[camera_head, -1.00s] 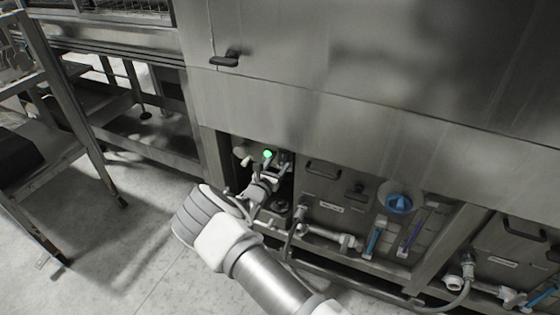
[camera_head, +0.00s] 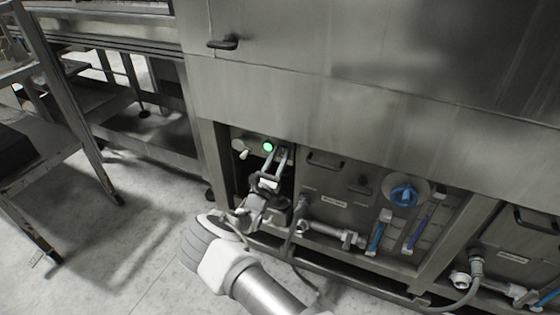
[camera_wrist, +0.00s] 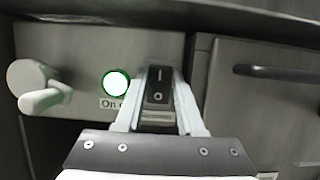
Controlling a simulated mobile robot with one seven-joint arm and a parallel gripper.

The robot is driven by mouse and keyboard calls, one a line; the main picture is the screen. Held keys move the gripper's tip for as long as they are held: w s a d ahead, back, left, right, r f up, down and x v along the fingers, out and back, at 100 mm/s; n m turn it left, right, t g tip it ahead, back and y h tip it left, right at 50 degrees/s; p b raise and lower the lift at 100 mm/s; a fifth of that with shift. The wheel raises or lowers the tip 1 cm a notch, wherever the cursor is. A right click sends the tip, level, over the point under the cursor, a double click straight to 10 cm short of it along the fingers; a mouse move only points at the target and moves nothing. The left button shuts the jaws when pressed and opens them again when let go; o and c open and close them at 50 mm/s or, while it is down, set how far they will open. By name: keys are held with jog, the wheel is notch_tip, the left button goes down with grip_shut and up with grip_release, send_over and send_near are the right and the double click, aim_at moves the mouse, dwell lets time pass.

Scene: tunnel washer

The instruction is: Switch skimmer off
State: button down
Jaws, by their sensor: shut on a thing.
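A dark rocker switch (camera_wrist: 158,84), marked I at the top and O at the bottom, sits on a grey metal panel in the wrist view. A green lamp (camera_wrist: 116,84) glows just left of it, above a partly hidden label starting "On". The lit lamp also shows in the head view (camera_head: 268,147). My gripper (camera_wrist: 160,76) has one pale finger on each side of the switch and is shut on it. In the head view my gripper (camera_head: 281,153) reaches the panel right of the lamp, and its fingers hide the switch there.
A pale lever (camera_wrist: 42,92) sticks out left of the lamp. Right of the switch is a metal box with a dark handle (camera_wrist: 285,73). A blue knob (camera_head: 404,195), pipes and a hose lie farther right. A metal overhang (camera_head: 330,110) runs above the recess.

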jog(key=shift+f+t, duration=0.1)
jog(key=shift+t, duration=0.4)
jog(key=c, duration=0.5)
grip_release()
jog(key=p+v, duration=0.4)
jog(key=v, duration=1.3)
jog(key=shift+s+a+f, duration=0.15)
jog(key=shift+f, duration=0.05)
